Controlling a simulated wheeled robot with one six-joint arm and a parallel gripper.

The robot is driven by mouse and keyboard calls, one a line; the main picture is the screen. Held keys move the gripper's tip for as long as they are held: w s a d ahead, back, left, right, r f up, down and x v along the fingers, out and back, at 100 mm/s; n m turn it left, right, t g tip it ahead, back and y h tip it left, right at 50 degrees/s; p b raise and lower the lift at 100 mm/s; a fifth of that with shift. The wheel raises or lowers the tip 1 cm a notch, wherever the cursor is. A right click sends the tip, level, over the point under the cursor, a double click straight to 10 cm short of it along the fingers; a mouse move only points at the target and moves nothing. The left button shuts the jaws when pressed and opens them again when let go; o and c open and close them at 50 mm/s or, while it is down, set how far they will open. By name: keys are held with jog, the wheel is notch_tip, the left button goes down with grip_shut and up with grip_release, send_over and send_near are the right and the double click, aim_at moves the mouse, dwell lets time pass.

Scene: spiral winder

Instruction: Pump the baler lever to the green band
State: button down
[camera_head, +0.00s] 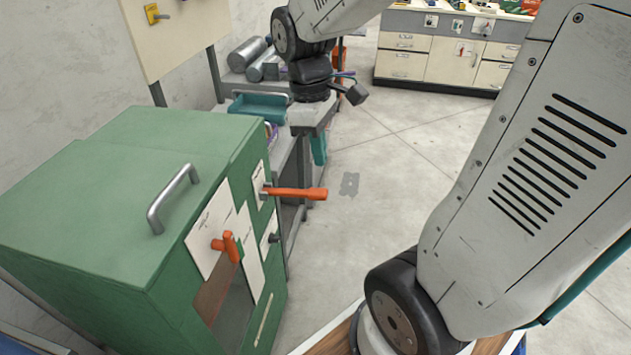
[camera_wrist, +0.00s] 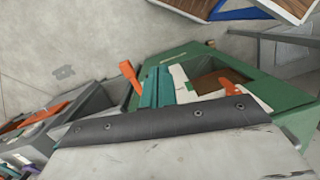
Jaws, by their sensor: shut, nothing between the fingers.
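The green baler (camera_head: 110,235) stands at the left in the head view, and part of it shows in the wrist view (camera_wrist: 295,120). An orange lever (camera_head: 300,193) sticks out to the right from its front; it also shows in the wrist view (camera_wrist: 130,75). A second, shorter orange handle (camera_head: 228,246) sits lower on a white plate. My gripper (camera_head: 319,150) hangs above and beyond the lever in the head view, apart from it. Its teal fingers (camera_wrist: 157,88) are shut and empty in the wrist view. I cannot make out a green band or pointer.
A metal grab handle (camera_head: 172,198) stands on the baler's top. A black knob (camera_head: 273,238) sits below the lever. Behind is a grey bench with a teal tray (camera_head: 258,107) and metal rolls (camera_head: 248,53). Clear floor (camera_head: 370,190) lies right of the baler; drawers (camera_head: 405,60) stand farther back.

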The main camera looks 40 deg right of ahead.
jog(key=w+d+f+n, duration=0.4)
jog(key=w+n, duration=0.2)
jog(key=n, duration=1.3)
send_over(318, 190)
jog(key=w+a, duration=0.2)
jog(key=shift+s+d+f+t+h, duration=0.1)
jog(key=shift+d+t+h, duration=0.1)
jog(key=shift+t+h, duration=0.1)
jog(key=f, duration=0.4)
jog(key=s+d+f, duration=0.1)
jog(key=f, duration=0.9)
jog(key=shift+s+d, duration=0.15)
jog(key=shift+s, duration=0.1)
